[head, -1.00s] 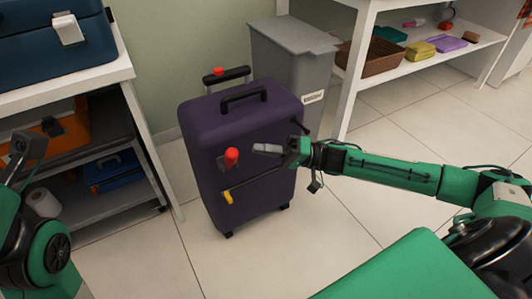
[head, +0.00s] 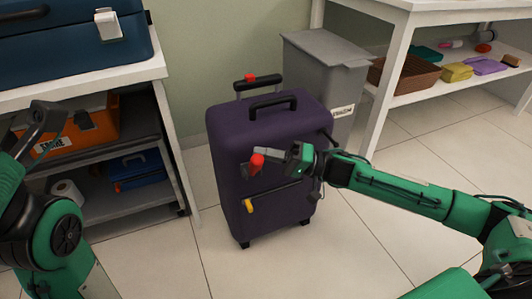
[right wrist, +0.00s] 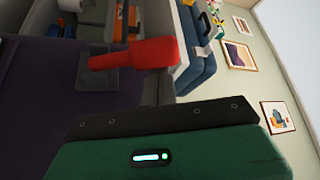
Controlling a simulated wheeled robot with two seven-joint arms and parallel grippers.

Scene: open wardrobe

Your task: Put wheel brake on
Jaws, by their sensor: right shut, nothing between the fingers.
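A dark purple suitcase (head: 235,148) stands upright on the floor. A red lever (head: 256,164) sticks out from its front face and shows large in the right wrist view (right wrist: 148,54), on a grey mount. A yellow part (head: 248,205) sits below it. My right gripper (head: 268,153) is shut and empty, with its tips right beside the lever on the right; I cannot tell whether they touch. In the right wrist view it lies just below the lever. My left arm is at the left edge; its finger state is unclear.
A grey bin (head: 325,75) stands behind the suitcase. A white shelf with a brown basket (head: 405,75) is at the back right. A white workbench (head: 90,80) with a blue case (head: 60,40) is at the left. Floor in front of the suitcase is clear.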

